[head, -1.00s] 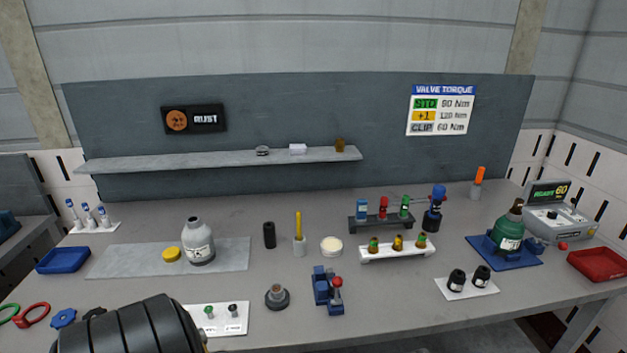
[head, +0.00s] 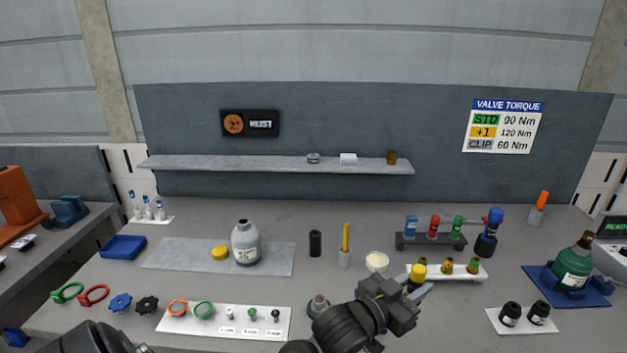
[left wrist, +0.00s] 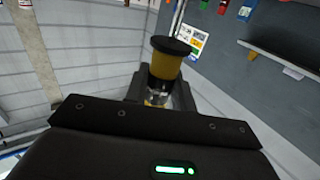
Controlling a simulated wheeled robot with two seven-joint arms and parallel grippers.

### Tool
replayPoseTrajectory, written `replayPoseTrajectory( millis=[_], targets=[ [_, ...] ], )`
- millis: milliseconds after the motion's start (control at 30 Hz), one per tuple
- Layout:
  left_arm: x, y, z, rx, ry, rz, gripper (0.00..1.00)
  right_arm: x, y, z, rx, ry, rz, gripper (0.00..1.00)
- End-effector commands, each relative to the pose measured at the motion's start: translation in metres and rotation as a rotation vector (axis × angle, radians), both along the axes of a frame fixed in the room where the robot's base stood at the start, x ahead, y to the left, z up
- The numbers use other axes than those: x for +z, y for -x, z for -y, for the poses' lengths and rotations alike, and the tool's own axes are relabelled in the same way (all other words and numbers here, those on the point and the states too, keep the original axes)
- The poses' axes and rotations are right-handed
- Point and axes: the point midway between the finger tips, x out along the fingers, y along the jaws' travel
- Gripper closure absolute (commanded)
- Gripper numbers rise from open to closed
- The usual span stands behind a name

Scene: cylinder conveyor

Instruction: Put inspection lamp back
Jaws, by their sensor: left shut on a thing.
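My left gripper (head: 413,288) is shut on a small yellow and black thing (head: 417,272), which looks like the inspection lamp. In the left wrist view the lamp (left wrist: 167,62) has a yellow body with a wide black cap, and it stands up between the fingers (left wrist: 157,88). In the head view the gripper is in front of the white rack, and its wrist hides part of the table. A grey round socket (head: 318,304) is partly hidden by the arm. My right gripper is not in view.
A grey bottle (head: 245,243) stands on a grey mat (head: 175,257). The shelf (head: 280,166) is behind.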

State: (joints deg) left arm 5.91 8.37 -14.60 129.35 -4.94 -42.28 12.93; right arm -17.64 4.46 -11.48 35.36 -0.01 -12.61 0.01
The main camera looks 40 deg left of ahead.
Motion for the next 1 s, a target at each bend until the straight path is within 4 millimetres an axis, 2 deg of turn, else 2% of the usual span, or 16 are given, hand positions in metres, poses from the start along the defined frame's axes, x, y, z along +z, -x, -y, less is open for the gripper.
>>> replayPoseTrajectory(
  millis=[33, 100, 167, 300, 500, 600, 700, 800, 1000],
  targets=[
    [0.013, -0.019, -0.022, 0.049, -0.001, 0.002, 1.0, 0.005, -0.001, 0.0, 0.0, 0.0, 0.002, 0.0],
    [0.017, -0.041, -0.055, 0.121, 0.0, 0.0, 1.0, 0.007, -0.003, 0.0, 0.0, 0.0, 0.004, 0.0],
    [0.023, -0.059, -0.083, 0.179, 0.0, 0.001, 1.0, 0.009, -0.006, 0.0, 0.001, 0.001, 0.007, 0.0],
    [0.04, -0.093, -0.154, 0.319, 0.002, -0.001, 1.0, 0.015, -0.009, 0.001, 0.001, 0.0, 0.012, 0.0],
    [0.067, -0.124, -0.26, 0.511, 0.005, -0.001, 1.0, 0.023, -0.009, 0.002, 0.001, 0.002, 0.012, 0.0],
    [0.075, -0.13, -0.303, 0.584, 0.003, -0.001, 1.0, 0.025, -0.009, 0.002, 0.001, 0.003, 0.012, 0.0],
    [0.081, -0.133, -0.335, 0.639, 0.002, -0.003, 1.0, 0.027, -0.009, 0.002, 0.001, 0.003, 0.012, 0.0],
    [0.075, -0.135, -0.356, 0.674, 0.003, -0.004, 1.0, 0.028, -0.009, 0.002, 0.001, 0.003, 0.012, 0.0],
    [0.072, -0.135, -0.37, 0.697, 0.001, -0.003, 1.0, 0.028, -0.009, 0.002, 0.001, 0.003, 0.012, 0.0]
  ],
)
